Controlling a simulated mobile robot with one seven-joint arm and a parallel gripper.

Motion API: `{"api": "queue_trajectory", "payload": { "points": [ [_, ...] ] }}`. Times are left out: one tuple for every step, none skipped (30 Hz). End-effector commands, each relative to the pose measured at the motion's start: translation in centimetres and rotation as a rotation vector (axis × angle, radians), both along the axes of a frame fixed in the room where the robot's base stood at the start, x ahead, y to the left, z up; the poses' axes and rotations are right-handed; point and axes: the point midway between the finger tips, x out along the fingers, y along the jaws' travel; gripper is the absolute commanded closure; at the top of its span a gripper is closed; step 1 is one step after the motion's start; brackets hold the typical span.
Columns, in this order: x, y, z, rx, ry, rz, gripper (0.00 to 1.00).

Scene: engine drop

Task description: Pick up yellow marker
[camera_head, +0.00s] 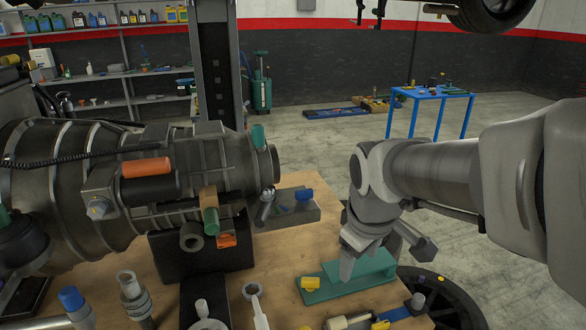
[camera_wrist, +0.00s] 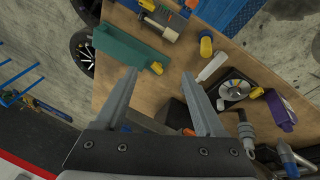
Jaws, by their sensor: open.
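A small yellow piece (camera_head: 310,282) lies at the left end of a green bracket (camera_head: 345,288) on the wooden workbench. It may be the yellow marker, but it is too small to be sure. In the wrist view this yellow piece (camera_wrist: 157,68) shows between my fingertips in the picture, beside the green bracket (camera_wrist: 128,45). A second, larger yellow cylinder (camera_wrist: 206,45) stands farther right in that view. My gripper (camera_head: 388,266) is open and empty above the green bracket. Its two fingers (camera_wrist: 158,76) reach down in the wrist view, apart from the yellow piece.
A large engine (camera_head: 130,190) fills the left side of the bench. A tool with a yellow part (camera_head: 350,321) lies in front of the bracket. A white-handled tool (camera_wrist: 212,67), a round disc part (camera_wrist: 234,89) and a purple object (camera_wrist: 281,110) lie nearby. A black wheel (camera_head: 455,300) is beyond the bench edge.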

Motion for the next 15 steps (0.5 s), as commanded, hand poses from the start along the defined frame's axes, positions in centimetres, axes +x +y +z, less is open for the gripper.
{"api": "queue_trajectory", "payload": {
  "points": [
    [1.0, 0.6, -0.9, -0.019, 0.039, 0.078, 0.29],
    [1.4, 1.0, -1.5, -0.031, 0.06, 0.132, 0.29],
    [1.8, 1.7, -2.4, -0.047, 0.091, 0.211, 0.29],
    [2.0, 2.3, -3.0, -0.057, 0.115, 0.275, 0.29],
    [2.1, 2.9, -3.7, -0.066, 0.14, 0.338, 0.29],
    [2.0, 3.7, -4.6, -0.077, 0.174, 0.426, 0.29],
    [1.9, 4.4, -5.3, -0.083, 0.197, 0.491, 0.29],
    [1.7, 5.0, -5.9, -0.087, 0.219, 0.553, 0.29],
    [1.4, 5.8, -6.6, -0.092, 0.245, 0.631, 0.29],
    [1.2, 6.3, -7.0, -0.093, 0.261, 0.684, 0.29],
    [1.0, 6.8, -7.4, -0.093, 0.275, 0.732, 0.29],
    [0.8, 7.4, -7.9, -0.094, 0.29, 0.786, 0.29],
    [0.6, 7.7, -8.1, -0.093, 0.298, 0.82, 0.29],
    [0.5, 8.0, -8.3, -0.093, 0.305, 0.847, 0.29],
    [0.3, 8.3, -8.6, -0.092, 0.312, 0.877, 0.29]
  ]
}}
